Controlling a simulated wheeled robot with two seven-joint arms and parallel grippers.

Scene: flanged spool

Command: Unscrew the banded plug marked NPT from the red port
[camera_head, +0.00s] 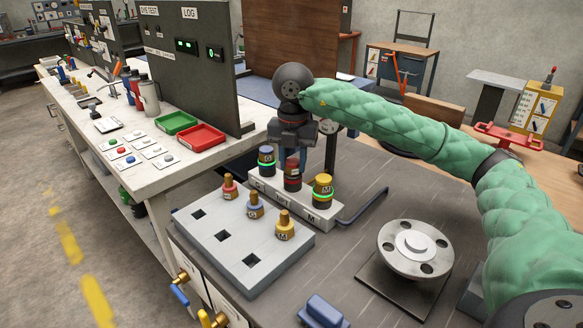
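A pale rack (265,190) with front labels, the middle one reading NPT, holds three dark banded pieces in a row. The middle one, the red port with its plug (292,182), stands between a blue-topped one (266,160) and a yellow-topped one (322,190). My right gripper (292,165) points down over the middle piece, its two fingers on either side of the top. The gripper hides most of that top, so I cannot tell whether the fingers touch it. My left gripper is out of view.
Brass fittings with red (229,187), blue (254,206) and yellow (285,226) collars stand on a grey block (225,250) with square holes. A flanged metal disc (415,262) lies at right. A bent dark rod (363,208) lies beside the rack. A dark upright panel (190,75) stands behind left.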

